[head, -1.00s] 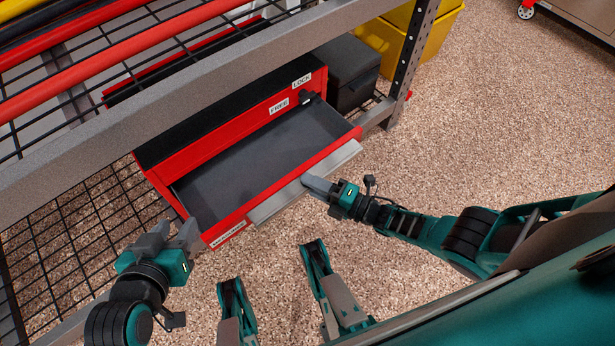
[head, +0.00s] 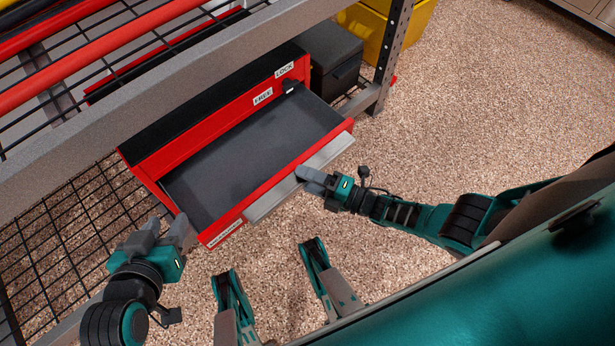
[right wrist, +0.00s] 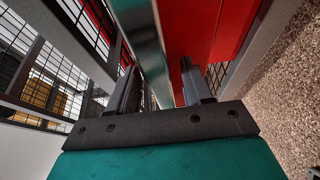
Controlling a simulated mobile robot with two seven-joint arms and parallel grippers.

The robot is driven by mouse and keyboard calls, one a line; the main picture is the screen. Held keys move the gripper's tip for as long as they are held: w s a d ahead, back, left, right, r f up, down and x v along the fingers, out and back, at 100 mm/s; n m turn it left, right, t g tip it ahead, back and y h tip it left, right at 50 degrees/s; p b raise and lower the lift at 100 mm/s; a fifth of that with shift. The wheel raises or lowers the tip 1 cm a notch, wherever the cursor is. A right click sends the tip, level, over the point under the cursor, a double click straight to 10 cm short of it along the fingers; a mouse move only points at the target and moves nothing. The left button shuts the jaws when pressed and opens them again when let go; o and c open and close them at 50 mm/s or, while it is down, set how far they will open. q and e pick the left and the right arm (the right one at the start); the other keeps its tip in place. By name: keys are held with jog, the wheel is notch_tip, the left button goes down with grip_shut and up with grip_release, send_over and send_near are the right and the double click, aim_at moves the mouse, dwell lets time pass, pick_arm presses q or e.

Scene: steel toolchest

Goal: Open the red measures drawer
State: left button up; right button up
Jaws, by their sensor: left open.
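The red measures drawer (head: 282,177) is pulled well out of the red toolchest (head: 190,137), and its grey interior looks empty. A small white label (head: 226,233) sits on its front left. A grey handle strip (head: 270,203) runs along the front. My right gripper (head: 303,175) is at this handle, right of its middle. In the right wrist view, my right gripper's fingers (right wrist: 157,80) lie on either side of a grey strip beside red metal; how tightly they close is unclear. My left gripper (head: 166,230) is open and empty, just left of the drawer's front left corner.
The chest stands on a wire-mesh shelf (head: 65,225), under a grey shelf beam (head: 150,90). A dark grey box (head: 338,68) and a yellow bin (head: 420,25) are to its right. FREE and LOCK labels mark the chest. Speckled floor (head: 470,110) is clear at right.

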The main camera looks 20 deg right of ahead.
jog(key=shift+s, duration=0.1)
jog(key=v, duration=1.2)
jog(key=shift+s+d+p, duration=0.25)
jog(key=shift+d+p, duration=0.1)
